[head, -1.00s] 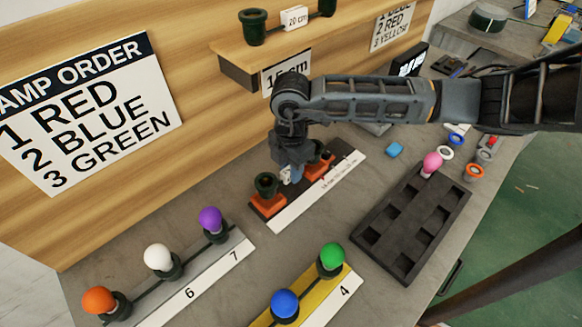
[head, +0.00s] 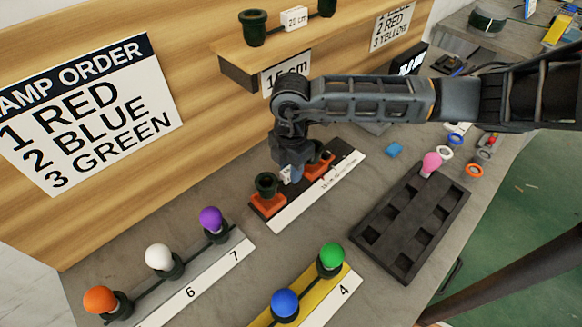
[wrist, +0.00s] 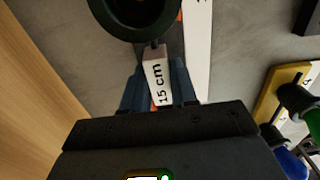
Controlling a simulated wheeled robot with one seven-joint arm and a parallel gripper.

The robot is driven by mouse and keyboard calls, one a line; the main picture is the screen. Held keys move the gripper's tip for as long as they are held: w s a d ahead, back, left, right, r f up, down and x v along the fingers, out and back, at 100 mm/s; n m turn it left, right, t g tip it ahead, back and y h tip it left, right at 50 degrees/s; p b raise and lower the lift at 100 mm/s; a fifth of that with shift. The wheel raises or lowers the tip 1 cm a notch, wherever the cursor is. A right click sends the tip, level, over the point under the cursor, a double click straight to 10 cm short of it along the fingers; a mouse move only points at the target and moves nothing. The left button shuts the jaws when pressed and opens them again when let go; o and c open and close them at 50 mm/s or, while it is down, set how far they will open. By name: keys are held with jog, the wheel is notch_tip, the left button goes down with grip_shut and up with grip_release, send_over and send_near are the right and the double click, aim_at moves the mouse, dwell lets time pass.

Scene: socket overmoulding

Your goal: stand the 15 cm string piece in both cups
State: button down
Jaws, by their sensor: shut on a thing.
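The 15 cm string piece has a dark green socket at each end and a white "15 cm" tag between them. In the head view its left socket (head: 266,183) is upright at the left orange cup (head: 267,204). Its other socket is partly behind my gripper (head: 291,176), at the right orange cup (head: 320,168). I cannot tell whether either socket is fully seated. My gripper is shut on the tag; in the wrist view the tag (wrist: 159,82) lies between the two blue-grey fingers, with a socket (wrist: 135,12) just beyond.
A dark tray (head: 409,222) with empty pockets and a pink bulb (head: 431,162) lies to the right. A grey strip (head: 185,285) with orange, white and purple bulbs and a yellow strip (head: 310,300) with blue and green bulbs are in front. The wooden shelf (head: 240,66) overhangs behind.

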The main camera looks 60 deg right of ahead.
jog(key=shift+f+b, duration=0.8)
jog(key=shift+f, duration=0.75)
dwell(0.4)
jog(key=c, duration=0.8)
grip_release()
jog(key=shift+r, duration=0.1)
jog(key=shift+r, duration=3.85)
